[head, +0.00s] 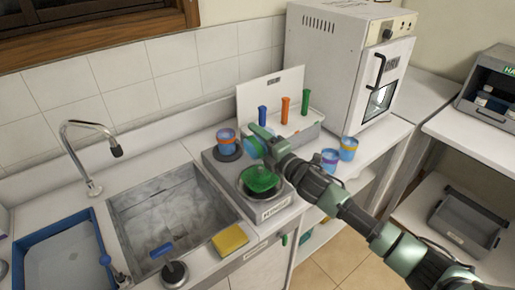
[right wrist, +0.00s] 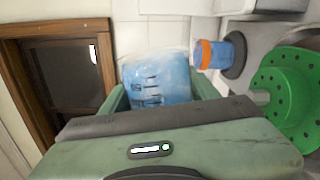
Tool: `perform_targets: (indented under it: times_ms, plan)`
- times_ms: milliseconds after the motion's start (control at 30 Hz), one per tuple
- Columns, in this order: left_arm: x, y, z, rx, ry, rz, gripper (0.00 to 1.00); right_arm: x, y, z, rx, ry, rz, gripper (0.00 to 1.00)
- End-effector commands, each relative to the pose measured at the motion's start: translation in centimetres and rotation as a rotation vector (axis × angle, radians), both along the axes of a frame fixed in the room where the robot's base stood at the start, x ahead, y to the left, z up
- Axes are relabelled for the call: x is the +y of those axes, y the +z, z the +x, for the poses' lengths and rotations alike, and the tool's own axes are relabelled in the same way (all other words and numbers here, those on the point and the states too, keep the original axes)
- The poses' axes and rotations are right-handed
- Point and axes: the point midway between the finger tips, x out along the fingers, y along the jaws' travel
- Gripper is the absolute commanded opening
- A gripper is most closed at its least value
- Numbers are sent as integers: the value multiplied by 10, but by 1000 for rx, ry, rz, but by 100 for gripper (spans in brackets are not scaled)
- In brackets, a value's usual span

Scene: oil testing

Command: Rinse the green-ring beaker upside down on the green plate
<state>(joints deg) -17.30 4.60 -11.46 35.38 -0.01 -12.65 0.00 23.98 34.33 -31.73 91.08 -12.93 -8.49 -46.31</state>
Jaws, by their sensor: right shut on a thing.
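My right gripper (head: 262,138) is shut on a light-blue beaker (head: 252,147), held just above and behind the green plate (head: 261,180). In the right wrist view, the beaker (right wrist: 157,82) sits between my right gripper's jaws (right wrist: 158,98) and shows dark markings. Its ring is not clear, and I cannot tell which way its mouth points. The round green plate also shows in the right wrist view (right wrist: 278,85), with holes in it and apart from the beaker. My left gripper is not in view.
An orange-ringed blue beaker (head: 226,138) stands on a dark pad behind the green plate. Two more blue beakers (head: 330,160) (head: 348,148) stand to the right. The sink (head: 130,215) lies left, with a yellow sponge (head: 230,240) at its edge. A white oven (head: 345,60) stands behind.

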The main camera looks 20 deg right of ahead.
Motion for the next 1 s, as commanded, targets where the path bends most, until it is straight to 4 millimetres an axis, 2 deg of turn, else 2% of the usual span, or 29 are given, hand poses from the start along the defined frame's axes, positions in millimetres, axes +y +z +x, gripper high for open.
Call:
perform_targets:
  times_ms: [33, 300, 567, 633, 1000]
  plan:
    - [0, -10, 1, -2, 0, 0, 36, 0, -2, 0, -50, 2, -129, 13]
    - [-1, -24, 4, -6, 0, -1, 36, 1, 3, 0, -300, 0, -822, 13]
    - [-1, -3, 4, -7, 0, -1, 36, 4, 9, -1, -471, 0, -1297, 13]
    - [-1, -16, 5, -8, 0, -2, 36, 4, -7, -1, -482, 1, -1328, 13]
    - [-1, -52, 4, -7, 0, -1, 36, 4, -49, -1, -478, 1, -1319, 13]
